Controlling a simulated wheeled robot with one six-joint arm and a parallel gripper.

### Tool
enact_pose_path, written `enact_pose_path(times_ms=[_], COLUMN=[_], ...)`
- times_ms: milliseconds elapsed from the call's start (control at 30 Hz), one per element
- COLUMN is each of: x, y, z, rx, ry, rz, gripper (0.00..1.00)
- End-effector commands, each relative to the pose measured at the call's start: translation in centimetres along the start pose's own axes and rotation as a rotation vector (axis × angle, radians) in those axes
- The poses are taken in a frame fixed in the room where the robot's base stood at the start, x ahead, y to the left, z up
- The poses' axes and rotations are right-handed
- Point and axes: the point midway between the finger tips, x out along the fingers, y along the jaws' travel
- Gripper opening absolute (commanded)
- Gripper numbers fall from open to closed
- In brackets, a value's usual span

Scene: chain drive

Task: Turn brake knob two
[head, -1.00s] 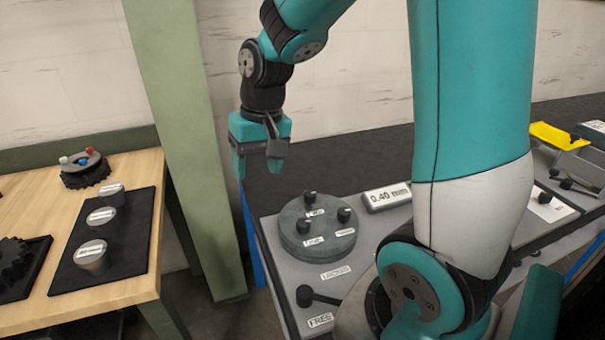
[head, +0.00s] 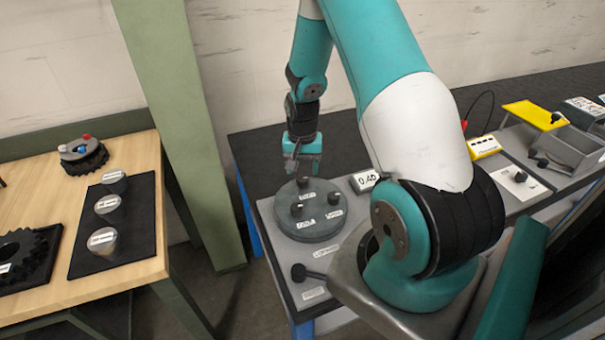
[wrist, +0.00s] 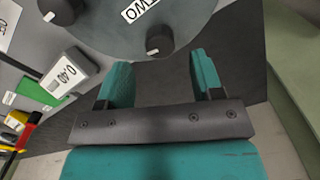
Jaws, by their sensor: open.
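Brake knob two (head: 303,183) is the black knob at the back of the round grey brake disc (head: 320,229). In the wrist view, knob two (wrist: 159,40) has a white mark on it, and the label "TWO" lies beside it, upside down. My gripper (head: 303,165) points down just above and behind this knob. In the wrist view my gripper (wrist: 162,76) is open, with nothing between its fingers. The knob lies ahead of the fingers, apart from them.
Two more knobs stand on the disc, one front left (head: 296,209) and one at right (head: 334,199). A 0.40 display (head: 364,181) is right of the disc, and a black lever (head: 312,272) is in front. A green post (head: 185,130) stands left.

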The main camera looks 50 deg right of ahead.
Motion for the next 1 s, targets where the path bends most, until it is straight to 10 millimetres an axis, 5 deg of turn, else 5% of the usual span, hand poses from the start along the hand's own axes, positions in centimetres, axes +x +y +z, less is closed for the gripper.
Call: enact_pose_path(times_ms=[300, 667, 867, 1000], x=[4.1, 4.6, 4.6, 4.6], y=[0.0, 0.0, 0.0, 0.0], z=[0.0, 0.0, 0.0, 0.0], rx=[-0.001, -0.001, -0.001, -0.002], ry=[0.000, 0.002, 0.001, 0.001], rz=[0.000, -0.001, -0.001, -0.001], gripper=[0.60, 0.60, 0.14, 0.11])
